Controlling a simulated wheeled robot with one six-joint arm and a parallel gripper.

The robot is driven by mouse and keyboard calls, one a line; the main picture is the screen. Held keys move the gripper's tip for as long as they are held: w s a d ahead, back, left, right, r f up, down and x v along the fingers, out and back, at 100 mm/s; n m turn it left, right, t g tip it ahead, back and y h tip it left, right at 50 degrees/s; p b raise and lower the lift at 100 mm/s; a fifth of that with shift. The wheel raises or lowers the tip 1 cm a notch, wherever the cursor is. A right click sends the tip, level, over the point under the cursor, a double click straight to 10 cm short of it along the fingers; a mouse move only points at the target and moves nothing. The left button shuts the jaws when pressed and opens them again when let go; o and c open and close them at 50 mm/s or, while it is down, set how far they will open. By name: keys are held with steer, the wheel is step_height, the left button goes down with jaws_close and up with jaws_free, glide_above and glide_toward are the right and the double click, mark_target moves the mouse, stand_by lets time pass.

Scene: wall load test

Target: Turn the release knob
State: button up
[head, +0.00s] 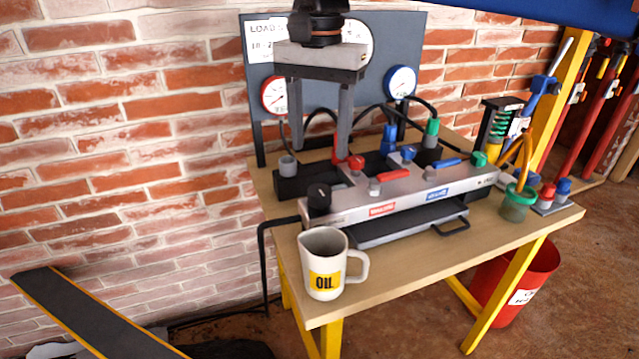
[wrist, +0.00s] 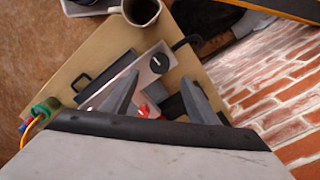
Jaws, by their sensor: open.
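The likely release knob (head: 319,197) is a black round knob with a pale mark at the left end of the grey valve block (head: 440,196). In the wrist view, the knob (wrist: 159,63) shows its mark just beyond the gap between the fingertips. My gripper (head: 318,158) hangs fingers down above the block's left end, higher than the knob and behind it in the head view. The gripper (wrist: 159,80) is open and empty in the wrist view. The fingers look apart from the knob; the exact gap cannot be told.
A white oil mug (head: 322,270) stands at the table's front left, close to the knob. Red (head: 357,161) and blue (head: 408,153) valve handles lie right of the knob. A gauge board (head: 330,75) stands behind. A black tray (head: 410,226) lies in front of the block.

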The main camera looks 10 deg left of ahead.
mark_target(320, 190)
step_height(320, 190, down, 10)
steer(key=shift+r, duration=0.1)
stand_by(0.4)
steer(key=c, duration=1)
steer(key=shift+c, duration=0.2)
